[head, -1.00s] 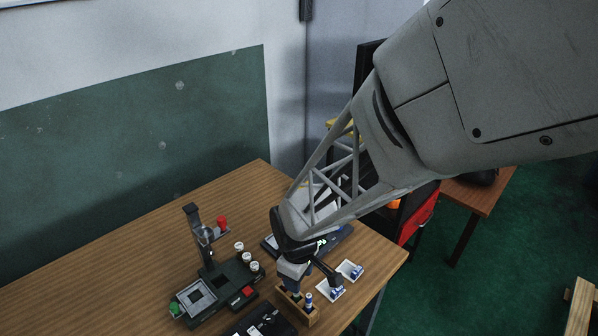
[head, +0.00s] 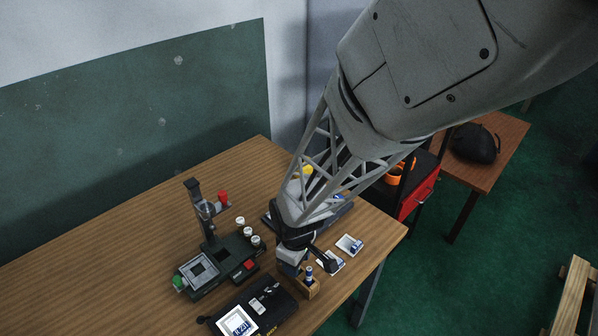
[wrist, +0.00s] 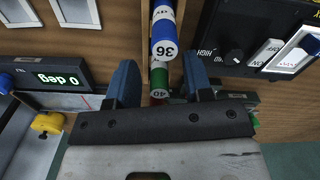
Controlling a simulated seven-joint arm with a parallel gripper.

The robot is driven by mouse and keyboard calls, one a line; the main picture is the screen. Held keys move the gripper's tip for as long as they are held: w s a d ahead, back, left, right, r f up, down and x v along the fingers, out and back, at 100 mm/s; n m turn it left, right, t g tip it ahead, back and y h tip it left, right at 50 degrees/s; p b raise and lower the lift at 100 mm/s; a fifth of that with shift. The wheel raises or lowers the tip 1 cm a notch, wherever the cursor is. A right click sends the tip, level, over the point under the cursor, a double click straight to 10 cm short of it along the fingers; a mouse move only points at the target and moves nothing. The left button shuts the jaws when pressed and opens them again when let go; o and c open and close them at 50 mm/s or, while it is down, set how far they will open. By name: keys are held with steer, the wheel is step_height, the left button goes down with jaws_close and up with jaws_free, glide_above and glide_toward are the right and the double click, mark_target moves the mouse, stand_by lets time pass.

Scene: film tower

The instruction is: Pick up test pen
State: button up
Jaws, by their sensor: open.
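In the wrist view, a blue-and-white pen marked 36 (wrist: 163,32) is above and just beyond the finger gap. A green-and-white pen marked 40 (wrist: 159,82) shows between the fingers. My gripper (wrist: 160,82) is open, with one blue finger on each side of the green pen. I cannot tell whether either finger touches it. In the head view, my gripper (head: 292,268) is at the holder and hides part of it. A blue-capped pen (head: 309,273) shows beside it.
A black instrument box (head: 262,305) stands close left of the holder. A black test stand (head: 222,262) is farther left.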

steer(key=shift+f, duration=0.9)
jaws_close()
steer(key=shift+r, duration=5)
steer(key=shift+a, duration=0.1)
